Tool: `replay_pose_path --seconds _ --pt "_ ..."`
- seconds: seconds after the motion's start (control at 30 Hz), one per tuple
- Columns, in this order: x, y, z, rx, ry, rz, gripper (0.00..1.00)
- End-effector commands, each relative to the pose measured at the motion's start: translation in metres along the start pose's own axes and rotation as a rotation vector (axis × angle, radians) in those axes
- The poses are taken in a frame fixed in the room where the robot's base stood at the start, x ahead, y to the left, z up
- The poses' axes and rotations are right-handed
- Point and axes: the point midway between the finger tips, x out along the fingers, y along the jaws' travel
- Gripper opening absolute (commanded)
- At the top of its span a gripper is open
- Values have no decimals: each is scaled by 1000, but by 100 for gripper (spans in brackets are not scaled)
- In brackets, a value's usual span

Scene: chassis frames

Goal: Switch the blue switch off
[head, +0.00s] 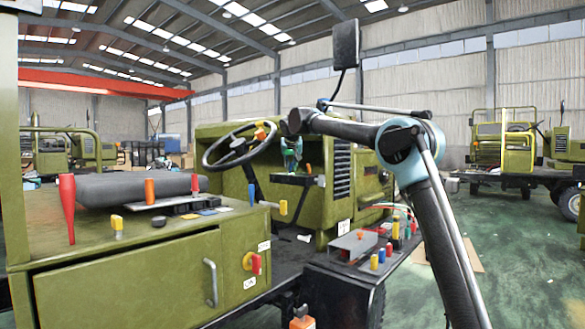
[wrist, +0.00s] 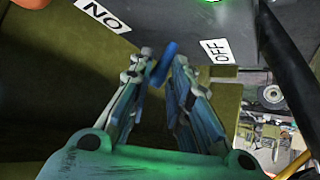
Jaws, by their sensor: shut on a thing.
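The blue switch (wrist: 163,63) shows in the wrist view as a short blue lever between my two fingertips. My gripper (wrist: 160,68) is shut on it, with one finger on each side. A white ON label (wrist: 102,14) is at the upper left and a white OFF label (wrist: 217,51) is to the right of the lever. The lever lies between the two labels; I cannot tell which position it is set to. In the head view my gripper (head: 292,156) reaches down in front of the green vehicle's dash, and the blue switch cannot be made out there.
A green light (wrist: 208,1) glows at the wrist view's top edge. A black cable (wrist: 283,60) runs down its right side. In the head view a steering wheel (head: 238,146) is left of my gripper. A green cabinet (head: 130,280) with several coloured levers stands at the front left.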

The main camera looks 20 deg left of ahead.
Motion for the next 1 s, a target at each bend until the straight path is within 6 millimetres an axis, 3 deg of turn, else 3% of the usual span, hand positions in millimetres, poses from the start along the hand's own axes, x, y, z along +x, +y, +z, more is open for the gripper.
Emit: replay_pose_path --seconds 0.6,1.0 --pt "-8 -13 13 -219 306 220 0" --pt "-9 -17 17 -284 399 287 0"
